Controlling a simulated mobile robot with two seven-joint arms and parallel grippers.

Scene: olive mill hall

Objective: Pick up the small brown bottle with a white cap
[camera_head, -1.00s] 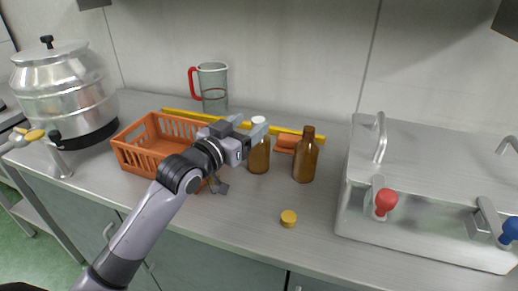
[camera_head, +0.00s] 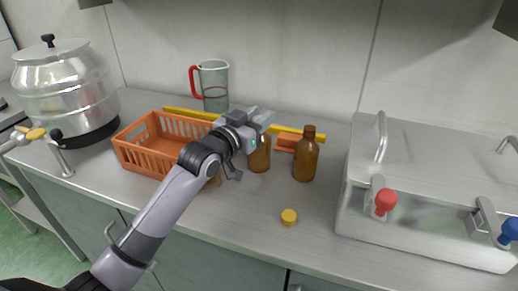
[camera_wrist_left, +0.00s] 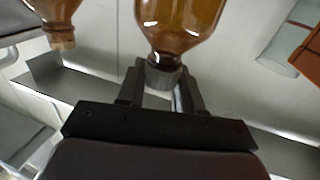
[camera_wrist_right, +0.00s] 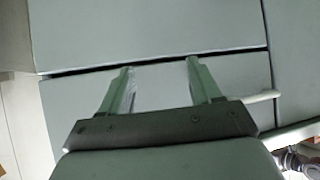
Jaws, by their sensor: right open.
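The small brown bottle with a white cap (camera_head: 260,157) stands upright on the metal counter, left of a second brown bottle. My left gripper (camera_head: 264,118) is at its top and hides the cap in the head view. In the left wrist view the bottle (camera_wrist_left: 182,14) appears upside down. Its cap (camera_wrist_left: 163,77), grey in shadow, lies between the fingers (camera_wrist_left: 163,84), which are drawn in to about its width and seem to touch its sides. My right gripper (camera_wrist_right: 158,75) is open and empty in front of grey-green cabinet panels.
The taller brown bottle (camera_head: 305,158) stands close on the right. An orange crate (camera_head: 147,166) is left, a jug with a red handle (camera_head: 213,87) behind. A yellow cap (camera_head: 289,217) lies in front. A steel box (camera_head: 365,211) bounds the right side.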

